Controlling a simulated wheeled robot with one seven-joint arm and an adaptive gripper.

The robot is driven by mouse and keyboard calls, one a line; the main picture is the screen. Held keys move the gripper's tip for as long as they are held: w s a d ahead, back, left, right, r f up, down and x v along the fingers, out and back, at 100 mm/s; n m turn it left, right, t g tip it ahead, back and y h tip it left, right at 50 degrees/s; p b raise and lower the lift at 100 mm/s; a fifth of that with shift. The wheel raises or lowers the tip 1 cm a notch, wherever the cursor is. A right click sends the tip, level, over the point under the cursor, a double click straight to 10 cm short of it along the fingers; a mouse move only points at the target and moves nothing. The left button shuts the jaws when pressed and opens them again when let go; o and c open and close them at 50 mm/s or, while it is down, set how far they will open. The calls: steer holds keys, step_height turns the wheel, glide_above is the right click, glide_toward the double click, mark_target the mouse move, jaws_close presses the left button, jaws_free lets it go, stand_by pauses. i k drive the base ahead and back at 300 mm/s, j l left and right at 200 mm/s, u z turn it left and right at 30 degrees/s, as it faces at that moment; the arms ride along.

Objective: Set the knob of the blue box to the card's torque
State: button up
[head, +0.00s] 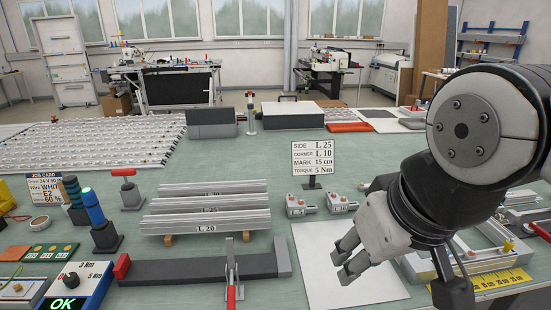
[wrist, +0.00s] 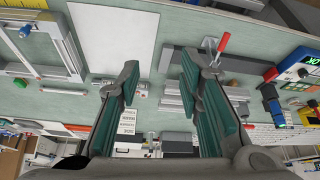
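The blue box (head: 46,305) stands at the front left of the bench in the head view, with a lit OK display. Its dark knob (head: 70,279) is on the top panel, near the labels 3 Nm and 5 Nm; I cannot tell which its pointer meets. The card (head: 316,158) stands upright mid-bench and reads torque 5 Nm. My gripper (head: 345,262) is above a white sheet, well to the right of the blue box. In the wrist view my gripper (wrist: 160,82) is open and empty, and the blue box (wrist: 302,68) shows at the right edge.
A dark bar with a red-handled clamp (head: 231,275) lies between my gripper and the blue box. Stacked profiles (head: 206,210) lie behind it. A blue-handled tool (head: 95,210) stands upright behind the blue box. The white sheet (head: 320,245) is clear.

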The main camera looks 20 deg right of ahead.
mark_target(71, 280)
steer(key=i+j+z, duration=0.2)
steer(key=z, duration=0.15)
steer(key=i+j+z, duration=0.15)
steer(key=j+z, duration=0.15)
steer(key=k, duration=0.25)
steer(key=k+u, duration=0.2)
steer(key=u, duration=0.25)
steer(key=k+j+u, duration=0.1)
steer(key=u, duration=0.4)
steer(key=i+l+u, duration=0.15)
steer(key=l+u, duration=0.15)
steer(key=u, duration=0.15)
steer(key=i+l+u, duration=0.1)
steer(key=l+u, duration=0.2)
steer(key=u, duration=0.15)
steer(key=i, duration=0.15)
